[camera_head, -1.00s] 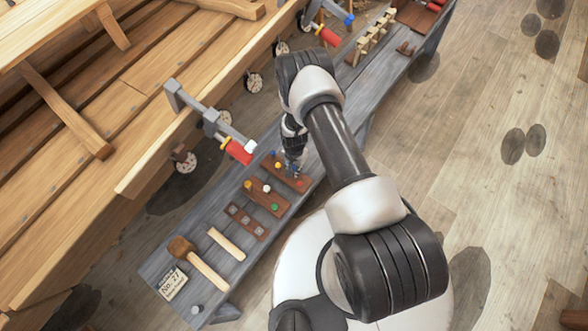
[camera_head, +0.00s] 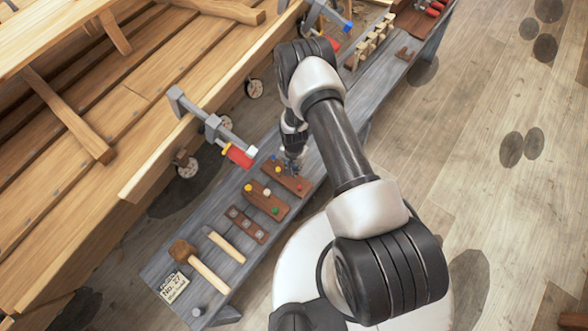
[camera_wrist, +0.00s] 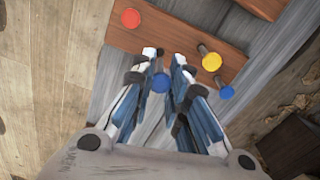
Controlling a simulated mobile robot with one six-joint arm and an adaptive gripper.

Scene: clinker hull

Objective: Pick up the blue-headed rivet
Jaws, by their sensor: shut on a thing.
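My gripper (camera_wrist: 164,58) is shut on a rivet with a blue head (camera_wrist: 160,83), which shows between the fingers in the wrist view. Its shank is hidden. I cannot tell whether its tip is clear of the wooden rack (camera_wrist: 178,32) beneath the fingertips. A red-headed rivet (camera_wrist: 131,18) stands in the rack to the left. A yellow-headed rivet (camera_wrist: 211,60) and another blue-headed one (camera_wrist: 226,92) stand to the right, apart from the fingers. In the head view my gripper (camera_head: 292,163) is low over the same rack (camera_head: 291,182).
A second rack (camera_head: 266,203) with yellow, white and green heads lies beside it on the grey bench (camera_head: 160,262). A mallet (camera_head: 205,272), a wooden stick (camera_head: 226,246) and a number card (camera_head: 174,287) lie nearer. A red-handled clamp (camera_head: 238,155) juts from the hull at left.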

